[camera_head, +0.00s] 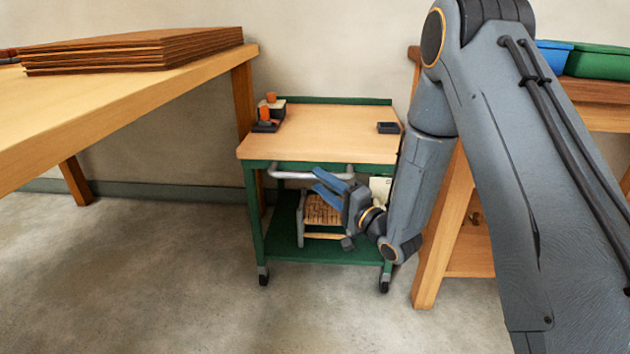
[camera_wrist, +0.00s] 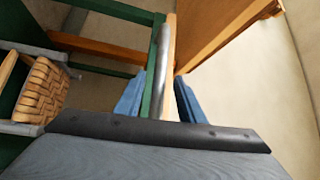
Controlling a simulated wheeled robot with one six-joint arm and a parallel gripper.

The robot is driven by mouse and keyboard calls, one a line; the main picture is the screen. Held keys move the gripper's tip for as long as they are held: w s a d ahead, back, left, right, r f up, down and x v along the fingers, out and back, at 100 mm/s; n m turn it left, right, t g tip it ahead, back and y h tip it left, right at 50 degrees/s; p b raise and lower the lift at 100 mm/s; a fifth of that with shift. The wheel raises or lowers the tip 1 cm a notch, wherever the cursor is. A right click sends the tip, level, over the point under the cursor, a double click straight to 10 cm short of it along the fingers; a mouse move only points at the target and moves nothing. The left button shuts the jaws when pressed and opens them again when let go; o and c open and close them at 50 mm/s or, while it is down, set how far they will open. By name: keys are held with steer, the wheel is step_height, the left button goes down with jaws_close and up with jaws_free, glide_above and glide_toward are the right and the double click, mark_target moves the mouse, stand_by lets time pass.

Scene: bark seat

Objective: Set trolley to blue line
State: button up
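The trolley (camera_head: 318,144) has a green frame, a wooden top and dark castors. It stands against the wall between two wooden benches. Its pale metal handle (camera_head: 292,175) runs below the front edge of the top; it also shows in the wrist view (camera_wrist: 162,62). My gripper (camera_head: 318,181) is open, its blue fingers apart in front of the handle. In the wrist view, the handle and a green frame edge appear in the gap between my fingers (camera_wrist: 160,100). I cannot tell whether they touch. No blue line shows on the visible floor.
A woven-seat stool (camera_head: 322,209) is on the trolley's lower shelf. An orange-and-black tool (camera_head: 268,112) and a small dark box (camera_head: 388,127) sit on top. A bench with stacked boards (camera_head: 130,50) stands left. Another bench (camera_head: 441,225) stands close right. Floor in front is clear.

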mark_target(317, 179)
steer(key=shift+b+x, duration=0.45)
steer(key=shift+x, duration=1.4)
steer(key=shift+w+d, duration=0.1)
jaws_close()
